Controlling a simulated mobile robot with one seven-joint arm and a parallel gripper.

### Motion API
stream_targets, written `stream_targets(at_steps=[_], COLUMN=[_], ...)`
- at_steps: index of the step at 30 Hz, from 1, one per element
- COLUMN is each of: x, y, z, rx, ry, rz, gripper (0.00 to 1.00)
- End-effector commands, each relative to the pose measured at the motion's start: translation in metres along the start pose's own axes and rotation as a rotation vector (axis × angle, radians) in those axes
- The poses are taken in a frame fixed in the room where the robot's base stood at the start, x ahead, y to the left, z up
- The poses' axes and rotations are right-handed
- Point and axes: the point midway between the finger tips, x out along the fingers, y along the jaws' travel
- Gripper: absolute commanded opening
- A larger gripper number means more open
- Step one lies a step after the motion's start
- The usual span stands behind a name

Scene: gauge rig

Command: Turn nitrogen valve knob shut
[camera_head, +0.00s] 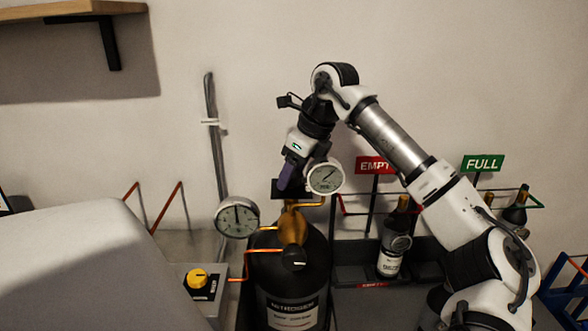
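The black nitrogen cylinder (291,281) stands upright at the lower middle, with a white NITROGEN label on its front. A brass valve body (293,226) sits on its top. A dark, flat-looking piece (289,189) is above the brass, partly hidden by my gripper; I cannot tell if it is the valve knob.
Two dial gauges flank the valve, one at left (237,217) and one at right (325,177), close to my gripper. A yellow knob (197,278) sits on a box at left. Bottles (396,237) stand in a rack at right, near EMPTY (374,165) and FULL (483,164) signs.

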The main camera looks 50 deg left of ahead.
Motion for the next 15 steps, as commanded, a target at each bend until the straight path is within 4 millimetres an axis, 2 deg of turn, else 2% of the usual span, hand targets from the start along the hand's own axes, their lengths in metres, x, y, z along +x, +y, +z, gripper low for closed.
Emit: stream_targets(at_steps=[1,8,15], x=[-0.0002,-0.0004,-0.0004], y=[0.0000,0.0000,0.0002], z=[0.0000,0.0000,-0.0003], rx=[0.000,0.000,0.017], ry=[0.000,0.000,0.001], rz=[0.000,0.000,-0.008], gripper=[0.54,0.24,0.24])
